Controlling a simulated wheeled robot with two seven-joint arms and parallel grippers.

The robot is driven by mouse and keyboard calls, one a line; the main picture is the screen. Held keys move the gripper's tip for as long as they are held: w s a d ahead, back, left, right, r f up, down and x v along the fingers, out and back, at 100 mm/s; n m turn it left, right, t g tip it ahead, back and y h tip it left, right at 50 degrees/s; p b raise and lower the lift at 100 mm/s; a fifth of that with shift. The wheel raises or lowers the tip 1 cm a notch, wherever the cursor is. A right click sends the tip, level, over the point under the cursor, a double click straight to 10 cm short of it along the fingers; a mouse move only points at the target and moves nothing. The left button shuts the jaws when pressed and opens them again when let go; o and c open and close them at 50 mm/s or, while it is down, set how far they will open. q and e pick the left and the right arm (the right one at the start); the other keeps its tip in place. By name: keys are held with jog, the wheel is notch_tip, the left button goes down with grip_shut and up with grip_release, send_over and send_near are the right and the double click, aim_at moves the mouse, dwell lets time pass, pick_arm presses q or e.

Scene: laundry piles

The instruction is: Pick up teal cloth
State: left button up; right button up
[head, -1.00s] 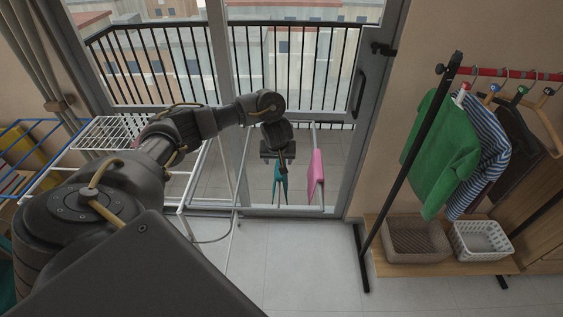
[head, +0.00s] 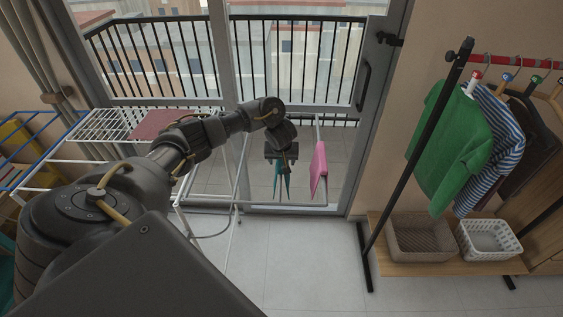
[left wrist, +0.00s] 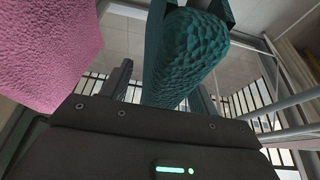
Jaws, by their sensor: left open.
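The teal cloth (head: 281,186) hangs over a bar of the white drying rack (head: 238,172), in front of the balcony door. In the left wrist view the teal cloth (left wrist: 187,62) is large and close, with a bumpy, towel-like surface. My left gripper (head: 281,170) points down over the cloth and hides its upper part in the head view. In the left wrist view its open fingers (left wrist: 162,88) stand on either side of the cloth's lower picture end; I cannot tell whether they touch it. My right gripper is not in view.
A pink cloth (head: 319,168) hangs just right of the teal one and also shows close in the left wrist view (left wrist: 48,50). A maroon cloth (head: 156,122) lies on the rack's left part. A garment rail (head: 412,165) with clothes and baskets stands right. Floor between is clear.

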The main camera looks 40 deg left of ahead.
pick_arm(q)
jog(key=shift+f+p, duration=0.15)
jog(key=shift+p, duration=0.2)
dwell(0.3)
jog(key=shift+f, duration=0.1)
dwell(0.3)
jog(key=c, duration=1)
jog(key=shift+c, duration=0.5)
jog(key=shift+b, duration=0.55)
notch_tip(320, 180, up, 19)
jog(key=p, duration=0.9)
jog(key=shift+f, duration=0.2)
